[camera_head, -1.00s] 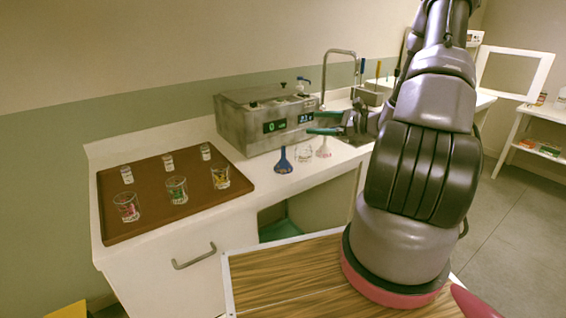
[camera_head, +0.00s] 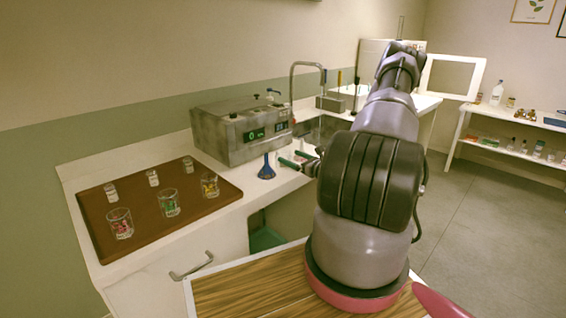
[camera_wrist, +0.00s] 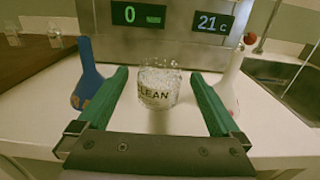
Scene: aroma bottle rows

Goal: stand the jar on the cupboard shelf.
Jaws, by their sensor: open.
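The jar (camera_wrist: 158,90) is clear glass with a dark "CLEAN" label and stands upright on the white counter. In the wrist view it shows between the two green fingers of my gripper (camera_wrist: 159,74), which are open on either side of it. I cannot tell whether either finger touches it. In the head view my gripper (camera_head: 293,158) is low over the counter, and its fingers and wrist mostly hide the jar. A white cupboard (camera_head: 372,58) with its door (camera_head: 455,77) swung open stands at the back; its shelf is hidden from this angle.
A blue flask (camera_wrist: 88,75) stands left of the jar and a white flask (camera_wrist: 230,82) right of it. A grey machine (camera_head: 240,130) with green displays is close behind. A brown tray (camera_head: 150,235) holds several glasses and small jars. A sink (camera_wrist: 285,85) lies to the right.

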